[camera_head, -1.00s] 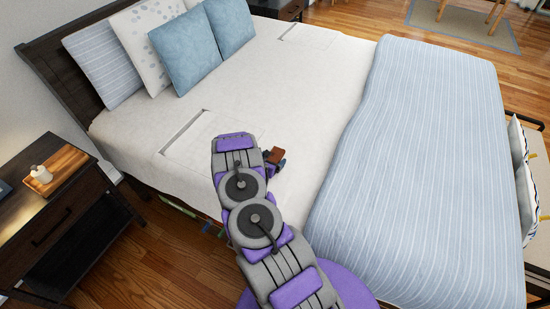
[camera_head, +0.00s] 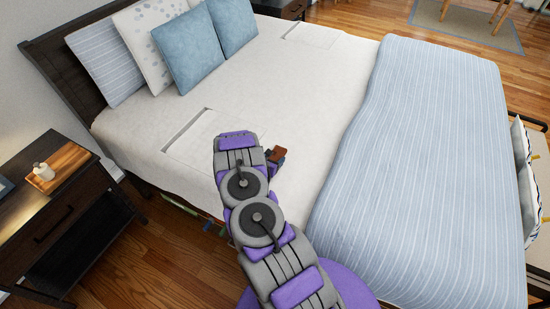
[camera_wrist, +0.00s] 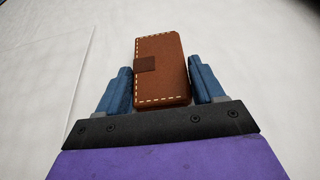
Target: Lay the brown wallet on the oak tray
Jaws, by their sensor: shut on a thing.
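The brown wallet (camera_wrist: 161,68) has pale stitching and a dark clasp tab. In the wrist view it stands between the two blue fingers of my gripper (camera_wrist: 161,88), which is shut on it. In the head view the wallet (camera_head: 278,153) shows as a small brown patch beyond my arm, over the white bedsheet; most of my gripper (camera_head: 274,163) is hidden by the arm. I cannot tell how far the wallet is above the sheet. The oak tray (camera_head: 66,163) lies on the dark nightstand at the left, well away from my gripper.
The dark nightstand (camera_head: 62,204) is left of the bed. Pillows (camera_head: 185,50) lie at the headboard, and a striped blue blanket (camera_head: 415,150) covers the bed's right part. Wood floor lies between nightstand and bed.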

